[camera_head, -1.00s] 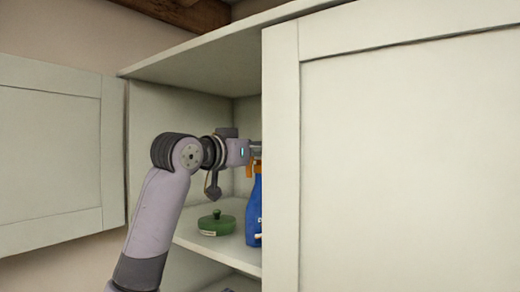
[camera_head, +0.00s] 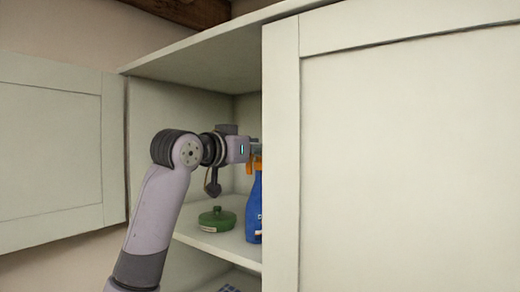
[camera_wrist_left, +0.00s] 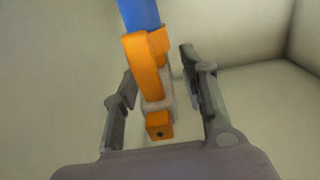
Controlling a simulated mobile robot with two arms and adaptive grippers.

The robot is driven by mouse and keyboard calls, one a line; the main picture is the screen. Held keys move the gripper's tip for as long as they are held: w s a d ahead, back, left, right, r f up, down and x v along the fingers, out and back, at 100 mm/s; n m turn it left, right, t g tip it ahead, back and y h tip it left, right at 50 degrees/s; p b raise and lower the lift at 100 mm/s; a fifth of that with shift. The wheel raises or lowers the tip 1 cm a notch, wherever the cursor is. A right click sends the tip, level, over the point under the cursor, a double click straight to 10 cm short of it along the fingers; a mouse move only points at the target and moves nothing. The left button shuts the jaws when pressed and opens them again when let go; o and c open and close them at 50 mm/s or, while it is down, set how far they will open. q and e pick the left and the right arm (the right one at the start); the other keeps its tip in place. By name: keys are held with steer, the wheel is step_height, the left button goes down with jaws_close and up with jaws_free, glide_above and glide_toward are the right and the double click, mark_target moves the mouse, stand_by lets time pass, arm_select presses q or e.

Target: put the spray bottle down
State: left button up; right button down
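The spray bottle (camera_head: 255,212), blue with an orange head, stands upright on the cabinet's middle shelf (camera_head: 232,247), partly hidden behind the right door. My left gripper (camera_head: 257,148) is at the height of its head, with the fingertips mostly hidden by that door. In the left wrist view, the fingers of my left gripper (camera_wrist_left: 157,62) are spread on either side of the orange spray head (camera_wrist_left: 148,70). A gap shows between the head and the right finger, so the gripper looks open around it. My right gripper is not in view.
A green lidded dish (camera_head: 217,220) sits on the same shelf, left of the bottle. The right cabinet door (camera_head: 400,170) covers the right side of the opening. The left door (camera_head: 55,150) is swung open. A patterned item (camera_head: 229,288) lies on the lower shelf.

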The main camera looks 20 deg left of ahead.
arm_select(q)
steer(key=b+v, duration=0.4)
steer(key=v, duration=0.1)
steer(key=shift+s+f, duration=0.2)
steer(key=b+v, duration=0.3)
steer(key=v, duration=0.3)
steer(key=shift+s+a+r, duration=0.15)
steer(key=shift+s+r, duration=0.2)
